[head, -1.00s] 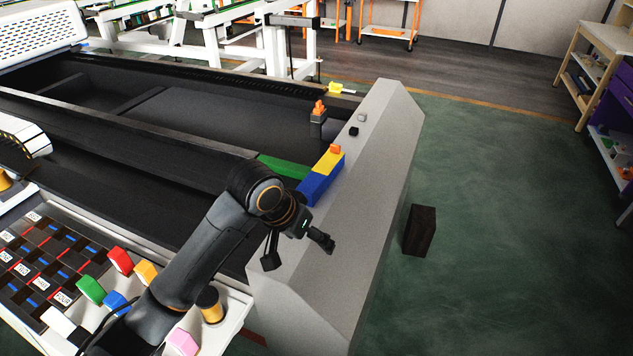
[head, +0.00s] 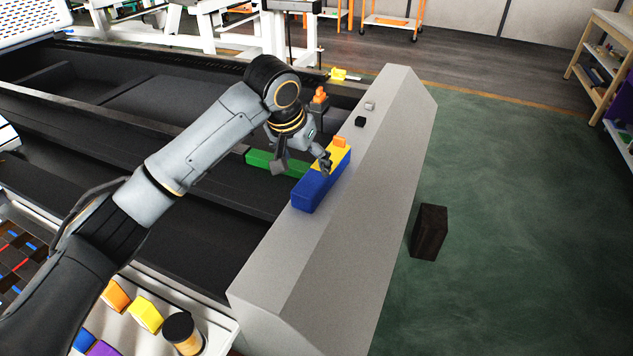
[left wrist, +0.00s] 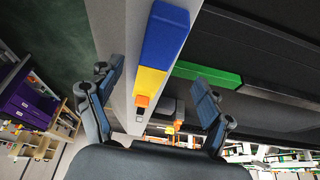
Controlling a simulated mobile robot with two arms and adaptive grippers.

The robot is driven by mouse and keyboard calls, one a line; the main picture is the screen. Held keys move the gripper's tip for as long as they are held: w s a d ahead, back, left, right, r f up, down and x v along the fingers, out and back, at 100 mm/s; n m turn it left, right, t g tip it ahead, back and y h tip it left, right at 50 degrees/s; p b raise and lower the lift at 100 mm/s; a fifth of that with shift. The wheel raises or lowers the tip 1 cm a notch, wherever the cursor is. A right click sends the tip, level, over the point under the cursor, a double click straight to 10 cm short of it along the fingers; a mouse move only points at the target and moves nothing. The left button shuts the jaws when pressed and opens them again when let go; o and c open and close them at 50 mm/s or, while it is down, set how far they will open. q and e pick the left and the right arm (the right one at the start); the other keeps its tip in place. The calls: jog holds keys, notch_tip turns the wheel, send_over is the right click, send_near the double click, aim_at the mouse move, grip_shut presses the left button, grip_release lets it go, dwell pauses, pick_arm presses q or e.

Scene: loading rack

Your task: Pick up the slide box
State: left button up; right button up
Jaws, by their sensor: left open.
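A long box, blue at one end and yellow at the other (head: 318,190), lies on the inner edge of the grey ledge. A small orange piece (head: 340,142) sits on its yellow end. No label marks it as the slide box. My left gripper (head: 302,165) is open and empty above the box, with one finger near its yellow part and the other towards the green bar (head: 262,160). In the left wrist view the yellow part (left wrist: 150,82) shows between the open fingers and the blue part (left wrist: 163,38) beyond them. My right gripper is not in view.
The sloping grey ledge (head: 330,238) is bare towards the front. A small black cube (head: 361,122) and a grey one (head: 370,105) sit farther back on it. An orange-topped post (head: 319,97) stands behind the box. A dark block (head: 428,232) is on the green floor.

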aim_at(313, 180)
pick_arm(q)
jog(key=x, duration=0.3)
jog(key=shift+w+f, duration=0.15)
jog(key=shift+f, duration=0.05)
jog(key=p+x, duration=0.1)
jog(key=x, duration=0.2)
jog(key=shift+d, duration=0.15)
jog(key=p+x, duration=0.1)
jog(key=x, duration=0.2)
jog(key=shift+f, duration=0.2)
jog(key=shift+d+f, duration=0.1)
jog(key=c, duration=1.4)
jog(key=shift+c, duration=0.2)
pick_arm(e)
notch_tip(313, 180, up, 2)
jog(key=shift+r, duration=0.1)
